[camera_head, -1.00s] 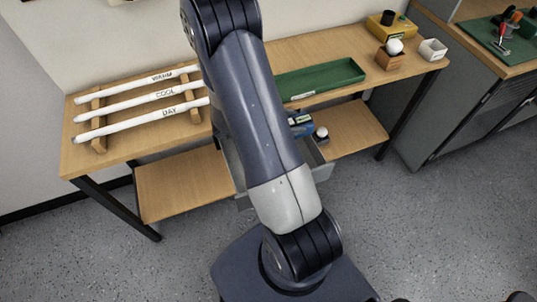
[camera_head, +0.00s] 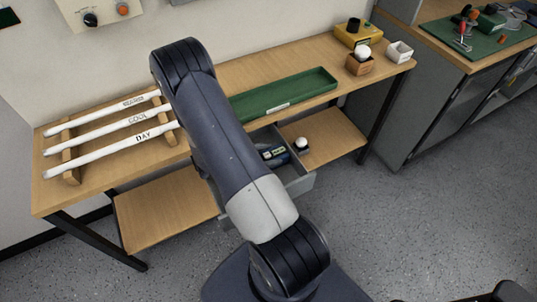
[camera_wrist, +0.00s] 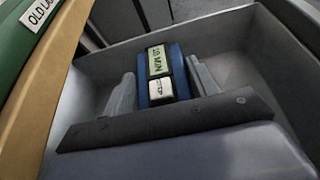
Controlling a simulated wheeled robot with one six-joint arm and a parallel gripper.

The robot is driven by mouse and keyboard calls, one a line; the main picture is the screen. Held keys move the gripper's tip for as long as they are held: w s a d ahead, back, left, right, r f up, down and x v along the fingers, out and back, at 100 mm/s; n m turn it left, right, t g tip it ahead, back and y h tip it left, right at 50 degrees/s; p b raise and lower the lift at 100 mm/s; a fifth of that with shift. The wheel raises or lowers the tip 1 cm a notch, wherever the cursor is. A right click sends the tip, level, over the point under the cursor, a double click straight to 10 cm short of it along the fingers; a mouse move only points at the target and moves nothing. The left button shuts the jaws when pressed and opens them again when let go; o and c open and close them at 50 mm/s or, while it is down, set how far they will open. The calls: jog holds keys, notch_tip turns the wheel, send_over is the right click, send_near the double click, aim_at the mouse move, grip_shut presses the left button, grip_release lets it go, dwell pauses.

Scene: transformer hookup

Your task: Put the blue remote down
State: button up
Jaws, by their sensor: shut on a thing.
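In the wrist view, the blue remote (camera_wrist: 161,75) has a pale green display strip and a white label, too small to read surely. It sits between the two grey fingers of my gripper (camera_wrist: 163,86), which is shut on it. The remote and fingers are inside the grey open drawer (camera_wrist: 95,75). I cannot tell whether the remote touches the drawer floor. In the head view, my arm hides the gripper and part of the drawer (camera_head: 306,184). A dark blue labelled object shows there beside my arm.
A green tray (camera_head: 325,83) and a rack with white tubes labelled DAY, COOL and another word (camera_head: 70,165) lie on the bench. A white ball (camera_head: 301,143) is near the drawer's right side. Small boxes (camera_head: 359,65) stand at the bench's right end.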

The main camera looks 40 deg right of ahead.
jog(key=shift+f, duration=0.25)
jog(key=shift+f, duration=0.15)
jog(key=o, duration=1.1)
jog(key=shift+r, duration=0.2)
jog(key=b+v, duration=0.1)
jog(key=v, duration=1.1)
